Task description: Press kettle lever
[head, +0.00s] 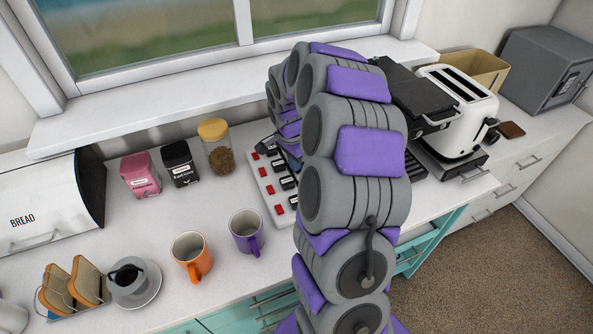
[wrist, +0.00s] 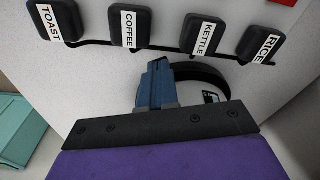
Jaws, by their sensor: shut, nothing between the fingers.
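In the wrist view, a row of black blocks with white labels sits on a pale panel (wrist: 100,75). The KETTLE block (wrist: 203,32) is between the COFFEE block (wrist: 131,26) and the RICE block (wrist: 261,46); the TOAST block (wrist: 54,20) is at the left end. My gripper (wrist: 158,66) has blue fingers, shut and empty. In the picture its tip is just below the row, between COFFEE and KETTLE; I cannot tell how far it is from the surface.
Purple (head: 247,232) and orange (head: 192,256) mugs stand in front of the panel. A toaster (head: 462,110) is to the right. A dark cable (wrist: 210,72) curves behind my fingers.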

